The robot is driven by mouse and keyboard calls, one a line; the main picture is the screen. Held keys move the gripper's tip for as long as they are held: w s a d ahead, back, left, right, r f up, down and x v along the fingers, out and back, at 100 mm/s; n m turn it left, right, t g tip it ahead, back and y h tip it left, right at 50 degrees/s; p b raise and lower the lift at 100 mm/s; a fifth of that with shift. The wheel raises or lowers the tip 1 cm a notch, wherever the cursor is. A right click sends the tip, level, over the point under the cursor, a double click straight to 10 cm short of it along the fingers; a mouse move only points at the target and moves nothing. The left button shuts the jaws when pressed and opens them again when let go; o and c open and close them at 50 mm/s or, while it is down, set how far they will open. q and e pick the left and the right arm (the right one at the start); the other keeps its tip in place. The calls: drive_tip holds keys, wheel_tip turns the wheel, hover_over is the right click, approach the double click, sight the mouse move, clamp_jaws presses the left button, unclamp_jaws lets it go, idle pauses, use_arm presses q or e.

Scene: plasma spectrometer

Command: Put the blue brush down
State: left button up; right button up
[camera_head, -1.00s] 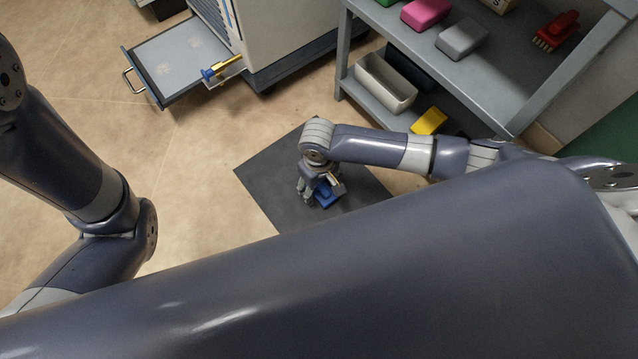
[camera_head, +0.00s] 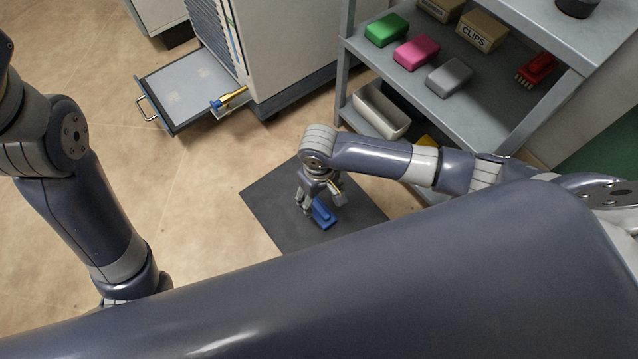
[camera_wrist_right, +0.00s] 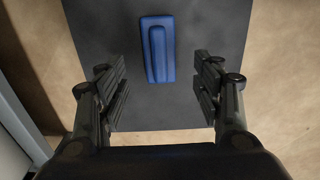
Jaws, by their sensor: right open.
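The blue brush (camera_head: 323,214) lies on the dark grey mat (camera_head: 270,213) on the floor. My right gripper (camera_head: 318,203) is just above and beside the brush in the head view, partly covering the mat. In the right wrist view the brush (camera_wrist_right: 157,50) lies on the mat (camera_wrist_right: 215,30), ahead of the fingers and apart from them. The right gripper (camera_wrist_right: 160,92) is open with nothing between its fingertips. My left arm shows at the left of the head view, but its gripper is out of sight.
A grey shelf (camera_head: 500,110) stands at the right with green, pink and grey blocks, a CLIPS box (camera_head: 480,33) and a red brush (camera_head: 537,70). An open drawer (camera_head: 185,85) juts from a cabinet at upper left. A white bin (camera_head: 380,112) is on the lower shelf. Floor left of the mat is clear.

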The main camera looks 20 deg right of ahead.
sight(319, 207)
drive_tip(key=shift+r+p, duration=0.65)
drive_tip(key=shift+r, duration=0.85)
